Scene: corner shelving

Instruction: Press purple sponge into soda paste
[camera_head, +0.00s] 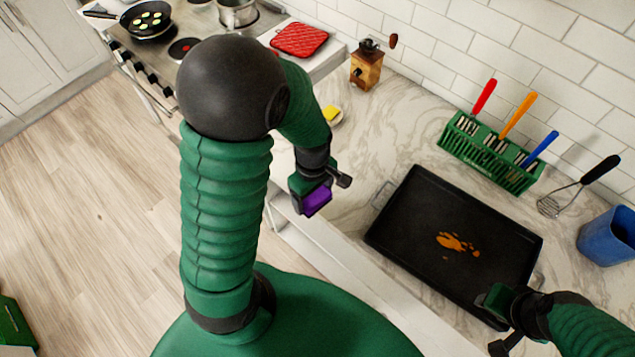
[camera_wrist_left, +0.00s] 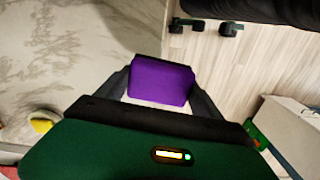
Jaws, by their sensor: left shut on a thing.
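The purple sponge (camera_head: 317,199) is in my left gripper (camera_head: 318,190), which is shut on it beside the counter's front edge, left of the tray. In the left wrist view the sponge (camera_wrist_left: 161,81) sits between the two dark fingers. A black baking tray (camera_head: 405,205) lies on the counter, with an orange-brown patch (camera_head: 457,242) on its bottom. I cannot make out a separate pale paste. The sponge is apart from the tray and patch. My right gripper (camera_head: 503,325) is at the tray's lower right corner; its fingertips are not clear.
A green rack (camera_head: 488,160) with red, orange and blue handled tools stands behind the tray. A whisk (camera_head: 560,200) and blue container (camera_head: 610,236) are at right.

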